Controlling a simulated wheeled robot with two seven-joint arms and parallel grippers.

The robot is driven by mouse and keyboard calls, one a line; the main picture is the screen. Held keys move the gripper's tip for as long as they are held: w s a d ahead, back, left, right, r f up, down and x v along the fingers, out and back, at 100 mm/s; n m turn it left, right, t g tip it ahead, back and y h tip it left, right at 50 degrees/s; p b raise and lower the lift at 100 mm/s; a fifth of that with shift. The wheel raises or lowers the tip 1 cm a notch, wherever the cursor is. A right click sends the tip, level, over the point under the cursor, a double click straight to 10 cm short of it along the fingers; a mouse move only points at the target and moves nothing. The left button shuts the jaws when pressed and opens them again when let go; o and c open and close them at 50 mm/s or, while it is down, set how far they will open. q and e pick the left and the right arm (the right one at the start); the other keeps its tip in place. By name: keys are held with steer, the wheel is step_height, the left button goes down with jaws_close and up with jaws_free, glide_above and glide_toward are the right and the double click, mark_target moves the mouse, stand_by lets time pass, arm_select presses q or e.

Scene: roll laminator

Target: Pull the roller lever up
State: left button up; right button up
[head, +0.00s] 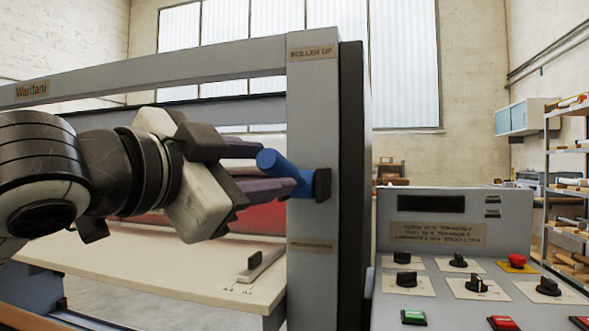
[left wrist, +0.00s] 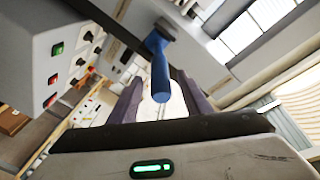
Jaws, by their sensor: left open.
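The roller lever is a blue handle (head: 285,170) that sticks out from a dark pivot on the grey upright post (head: 313,110) of the laminator. A "ROLLER UP" label sits above it on the post. My left gripper (head: 272,168) is open, with its purple-grey fingers reaching to the lever. In the head view the lever's end shows between the upper and lower finger. In the left wrist view the blue handle (left wrist: 160,68) also lies between the two spread fingers. I cannot tell whether either finger touches it. My right gripper is not in view.
A control panel (head: 458,238) with black knobs, a red button and several coloured switches stands right of the post. The laminator's flat bed (head: 160,270) and a red roller lie behind and below my left gripper. Shelves (head: 570,180) stand at the far right.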

mark_target(292, 167)
arm_select(q)
steer(key=x, duration=0.7)
steer(key=shift+w+d, duration=0.15)
steer(key=shift+w, duration=0.2)
jaws_close()
